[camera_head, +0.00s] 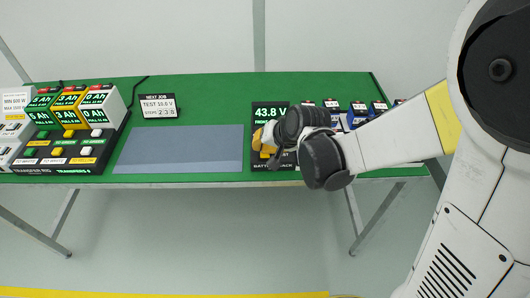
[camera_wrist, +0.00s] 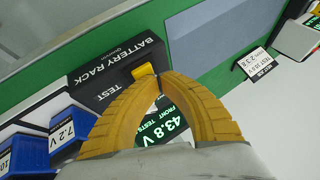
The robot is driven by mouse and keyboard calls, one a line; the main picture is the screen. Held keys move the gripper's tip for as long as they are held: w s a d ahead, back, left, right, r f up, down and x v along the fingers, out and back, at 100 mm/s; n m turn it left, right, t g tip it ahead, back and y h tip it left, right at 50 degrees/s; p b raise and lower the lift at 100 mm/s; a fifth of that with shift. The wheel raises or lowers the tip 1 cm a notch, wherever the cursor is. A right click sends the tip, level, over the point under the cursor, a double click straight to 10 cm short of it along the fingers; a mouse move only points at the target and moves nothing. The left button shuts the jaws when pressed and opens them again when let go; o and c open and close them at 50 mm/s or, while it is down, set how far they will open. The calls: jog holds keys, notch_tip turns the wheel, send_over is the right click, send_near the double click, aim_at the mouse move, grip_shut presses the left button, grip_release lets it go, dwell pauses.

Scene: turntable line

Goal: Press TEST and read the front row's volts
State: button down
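The black battery rack (camera_wrist: 118,62) has a panel marked TEST, with a yellow button (camera_wrist: 143,71) beside that word. Its screen (camera_head: 268,112) reads 43.8 V in green, with a line starting FRONT below; in the wrist view the screen (camera_wrist: 166,128) also shows 43.8 V, FRONT and TESTS, partly covered by my fingers. My gripper (camera_wrist: 158,80) has its yellow fingertips together, nothing between them, close by the button; I cannot tell whether they touch it. In the head view my gripper (camera_head: 262,142) is over the rack's front.
A grey mat (camera_head: 180,150) lies bare on the green table (camera_head: 210,90). A job card (camera_head: 158,106) reads TEST 10.8 V, STEPS 2 3 8. The transfer rig (camera_head: 60,165) with several coloured Ah blocks stands at the left. More blue batteries (camera_head: 358,114) stand right of the screen.

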jog(key=shift+r, duration=0.1)
dwell(0.3)
jog(key=shift+r+p, duration=0.65)
jog(key=shift+r, duration=0.05)
notch_tip(320, 180, up, 5)
jog(key=p, duration=0.4)
jog(key=shift+d, duration=0.1)
dwell(0.6)
jog(key=s+d+r+n+h, duration=0.1)
jog(key=s+d+r+h, duration=0.1)
jog(key=s+d+r, duration=0.3)
jog(key=s+d+r+n+t+h, duration=0.1)
jog(key=s+d+r, duration=0.4)
jog(key=s+d, duration=0.6)
jog(key=shift+s+r+h, duration=0.3)
jog(key=shift+s+h, duration=0.3)
jog(key=shift+s, duration=0.65)
